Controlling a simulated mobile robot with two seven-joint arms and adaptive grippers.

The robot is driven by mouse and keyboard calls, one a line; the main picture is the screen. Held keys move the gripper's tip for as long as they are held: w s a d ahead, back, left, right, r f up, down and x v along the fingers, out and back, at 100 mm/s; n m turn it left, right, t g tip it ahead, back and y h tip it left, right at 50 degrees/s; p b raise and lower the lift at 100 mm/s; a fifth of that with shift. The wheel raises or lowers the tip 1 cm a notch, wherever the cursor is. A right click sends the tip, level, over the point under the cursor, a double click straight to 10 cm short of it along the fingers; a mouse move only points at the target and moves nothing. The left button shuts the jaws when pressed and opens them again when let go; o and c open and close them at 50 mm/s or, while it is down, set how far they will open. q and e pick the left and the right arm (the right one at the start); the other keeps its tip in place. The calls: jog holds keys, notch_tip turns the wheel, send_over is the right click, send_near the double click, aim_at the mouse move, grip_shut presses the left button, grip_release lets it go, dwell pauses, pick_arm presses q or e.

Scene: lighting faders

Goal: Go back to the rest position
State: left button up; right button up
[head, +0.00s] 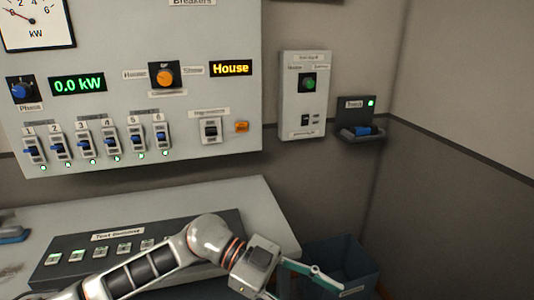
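My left arm comes in from the lower left and reaches across the front of the desk. My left gripper (306,290) is at the bottom of the head view, right of the desk's console and in front of a dark blue bin. One finger spreads out to the right, and the other is partly cut off by the bottom edge. The gripper looks open, and I see nothing between the visible parts. My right gripper is not in view.
A wall panel (190,110) carries several blue-handled breakers, an orange knob and a "House" display (231,68). A smaller box (304,95) with a green knob and a holder (362,134) hang to its right. The blue bin (345,262) stands beside the desk (245,200).

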pick_arm(q)
jog(key=w+a+r+n+t+h, duration=0.2)
jog(key=w+r+n+t+h, duration=0.25)
jog(key=n+t+h, duration=0.5)
jog(key=w+a+f+n+t+y, duration=0.3)
jog(key=a+f+n+t+y, duration=0.1)
jog(key=a+f+t+y, duration=0.25)
jog(key=w+a+f+n+t+y, duration=0.3)
jog(key=a+f+n+t+y, duration=0.15)
jog(key=f+t, duration=0.2)
jog(key=s+a+f+n+g+y, duration=0.1)
jog(key=s+a+f+g+y, duration=0.1)
jog(key=s+a+f, duration=0.3)
jog(key=s+a+f+g+y, duration=0.2)
jog(key=s+a+f+y, duration=0.2)
jog(key=f, duration=0.7)
jog(key=s+a+f+n+g+y, duration=0.1)
jog(key=s+a+f+g+y, duration=0.1)
jog(key=s+a+f, duration=0.4)
notch_tip(320, 180, down, 3)
jog(key=shift+s+a+r+n+y, duration=0.1)
jog(key=shift+s+a+n+y, duration=0.2)
jog(key=shift+a+y, duration=0.6)
jog(key=shift+a, duration=0.15)
